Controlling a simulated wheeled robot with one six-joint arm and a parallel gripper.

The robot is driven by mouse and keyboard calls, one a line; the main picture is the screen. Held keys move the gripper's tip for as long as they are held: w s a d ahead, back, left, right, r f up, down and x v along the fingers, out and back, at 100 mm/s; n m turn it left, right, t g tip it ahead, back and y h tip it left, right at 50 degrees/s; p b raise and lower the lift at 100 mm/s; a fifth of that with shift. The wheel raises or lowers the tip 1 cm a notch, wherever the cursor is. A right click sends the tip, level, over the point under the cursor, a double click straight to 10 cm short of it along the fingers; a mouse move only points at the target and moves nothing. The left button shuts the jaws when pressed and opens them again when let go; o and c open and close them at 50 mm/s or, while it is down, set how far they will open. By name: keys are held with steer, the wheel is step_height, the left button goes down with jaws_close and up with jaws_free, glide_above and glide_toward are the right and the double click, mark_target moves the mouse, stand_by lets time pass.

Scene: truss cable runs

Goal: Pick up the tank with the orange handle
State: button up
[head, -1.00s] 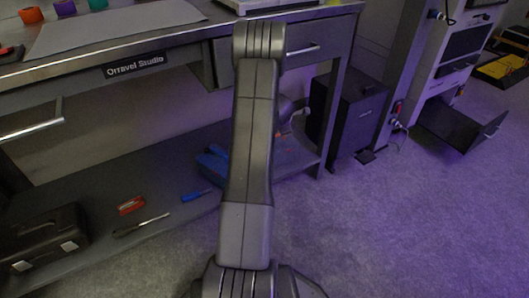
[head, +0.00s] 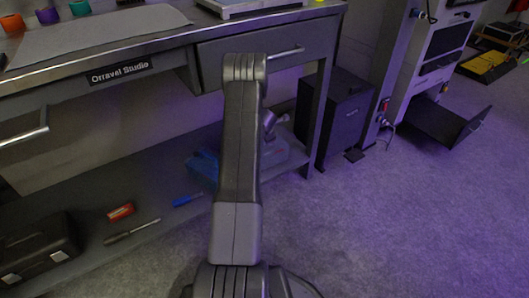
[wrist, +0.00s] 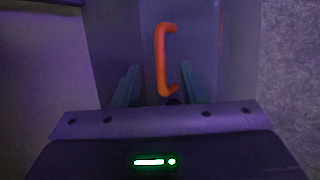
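The orange handle (wrist: 161,60) shows upright in the middle of the wrist view, on the grey-purple top of what looks like the tank (wrist: 203,35). My gripper (wrist: 160,70) is open, with one finger on each side of the handle's lower part. The fingers look apart from the handle, and how far it lies below them is hard to tell. In the head view my arm hides most of that spot. A greyish body (head: 277,152) shows partly to the right of my arm on the lower shelf, but I cannot tell whether it is the tank.
The bench (head: 122,74) overhangs its lower shelf (head: 90,215). On the shelf are a black case (head: 38,250), a red item (head: 121,211), a screwdriver (head: 130,232) and a blue object (head: 203,166). A dark cabinet (head: 335,115) stands to the right. Open carpet lies at lower right.

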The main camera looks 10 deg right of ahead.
steer(key=shift+w+a+f, duration=0.1)
steer(key=shift+w+f, duration=0.25)
steer(key=shift+f, duration=0.25)
steer(key=shift+w+f, duration=0.3)
steer(key=shift+f, duration=0.25)
steer(key=shift+p+x, duration=0.7)
steer(key=shift+x, duration=0.2)
jaws_close()
